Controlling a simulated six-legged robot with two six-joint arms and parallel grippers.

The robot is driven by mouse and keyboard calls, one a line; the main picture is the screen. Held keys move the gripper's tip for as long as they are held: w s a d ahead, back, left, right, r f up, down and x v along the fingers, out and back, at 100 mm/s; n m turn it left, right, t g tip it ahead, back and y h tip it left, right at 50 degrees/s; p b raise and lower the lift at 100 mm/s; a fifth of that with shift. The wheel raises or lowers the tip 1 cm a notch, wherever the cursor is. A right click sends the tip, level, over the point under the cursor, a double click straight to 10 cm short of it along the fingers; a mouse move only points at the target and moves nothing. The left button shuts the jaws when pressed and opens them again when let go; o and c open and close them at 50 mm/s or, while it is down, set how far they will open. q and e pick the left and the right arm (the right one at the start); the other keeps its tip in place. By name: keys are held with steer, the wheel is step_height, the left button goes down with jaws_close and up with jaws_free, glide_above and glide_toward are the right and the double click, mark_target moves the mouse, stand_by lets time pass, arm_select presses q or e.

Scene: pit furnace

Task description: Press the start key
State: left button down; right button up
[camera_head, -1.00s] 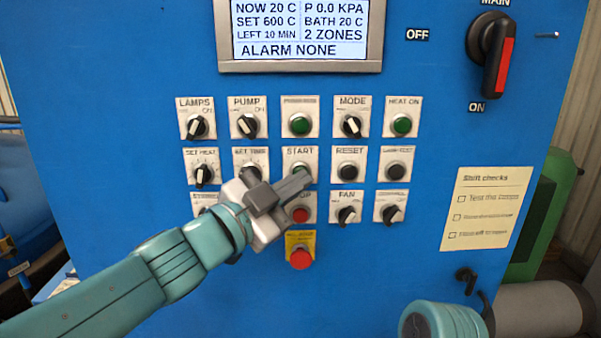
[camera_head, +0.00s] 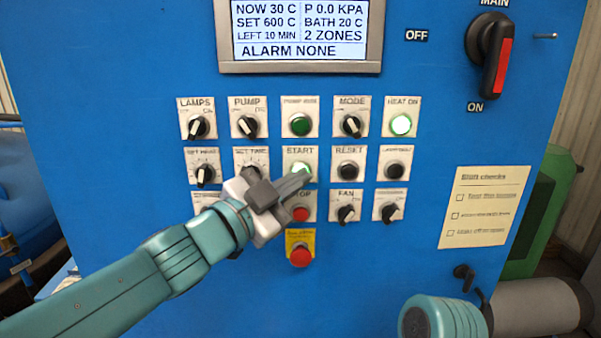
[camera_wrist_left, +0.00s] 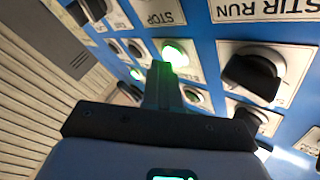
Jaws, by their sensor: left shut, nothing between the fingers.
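The start key (camera_head: 301,169) is on the blue panel under its START label and glows green. It also shows lit green in the wrist view (camera_wrist_left: 175,52). My left gripper (camera_head: 305,178) is shut and empty, with its fingertips at the lower right edge of the key. In the wrist view the fingers (camera_wrist_left: 163,72) end beside the lit key. I cannot tell whether they still touch it. My right gripper is out of view; only a teal part of my right arm shows at the bottom right.
The red stop button (camera_head: 300,214) is just below the fingers, and a red emergency button (camera_head: 300,257) is lower. The reset button (camera_head: 348,171) is to the right. The heat-on lamp (camera_head: 401,124) is lit. The screen (camera_head: 301,35) reads NOW 30 C, ALARM NONE.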

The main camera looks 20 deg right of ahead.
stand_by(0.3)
arm_select(q)
steer(key=shift+s+a+b, duration=0.25)
steer(key=shift+s+b, duration=0.2)
steer(key=shift+s, duration=0.4)
steer(key=s+b, duration=0.1)
steer(key=s, duration=0.1)
steer(key=s+a+b, duration=0.1)
steer(key=s, duration=0.1)
steer(key=shift+s+a, duration=0.2)
steer(key=shift+s, duration=0.2)
